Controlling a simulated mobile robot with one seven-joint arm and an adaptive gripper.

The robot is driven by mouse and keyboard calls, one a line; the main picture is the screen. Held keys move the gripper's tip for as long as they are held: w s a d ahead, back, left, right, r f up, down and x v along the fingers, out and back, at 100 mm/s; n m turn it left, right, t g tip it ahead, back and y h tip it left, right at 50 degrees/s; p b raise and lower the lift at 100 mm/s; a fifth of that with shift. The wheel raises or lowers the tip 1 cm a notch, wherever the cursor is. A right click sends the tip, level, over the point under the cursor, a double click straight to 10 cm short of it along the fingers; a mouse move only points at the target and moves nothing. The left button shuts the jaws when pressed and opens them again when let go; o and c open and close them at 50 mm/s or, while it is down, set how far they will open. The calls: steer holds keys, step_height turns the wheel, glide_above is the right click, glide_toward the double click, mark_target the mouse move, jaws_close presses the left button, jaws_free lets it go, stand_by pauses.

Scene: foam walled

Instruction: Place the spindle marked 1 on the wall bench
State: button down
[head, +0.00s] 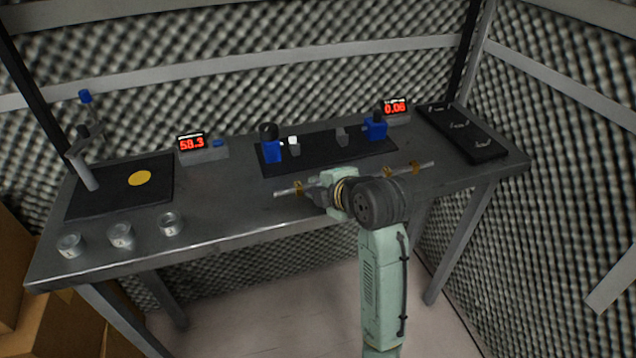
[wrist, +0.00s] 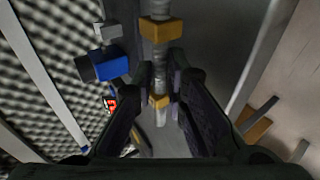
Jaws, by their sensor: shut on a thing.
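A spindle (head: 426,165), a thin grey rod with brass-coloured blocks or collars along it, lies across my gripper in the head view. My gripper (head: 318,191) is shut on it and holds it over the front part of the dark grey wall bench (head: 235,207). My wrist hides the rod's middle. In the wrist view the spindle (wrist: 160,32) runs up from between the two dark fingers of my gripper (wrist: 161,84). I cannot read any number on it, and cannot tell whether it touches the bench.
A black mat (head: 318,163) bears two blue-bodied fixtures (head: 271,150) and (head: 376,128) and small grey blocks. Two red displays read 58.3 (head: 192,144) and 0.06 (head: 395,108). A black tray (head: 462,132), a stand (head: 84,160) and several clear dishes (head: 121,234) are also there.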

steer(key=shift+f+b, duration=0.4)
steer(key=shift+b, duration=0.15)
steer(key=shift+f, duration=0.2)
steer(key=c, duration=1.9)
jaws_free()
steer(key=shift+r, duration=0.1)
steer(key=shift+r+p, duration=0.3)
steer(key=b+v, duration=0.2)
steer(key=v, duration=1)
steer(key=shift+s+r, duration=0.1)
steer(key=shift+r, duration=0.05)
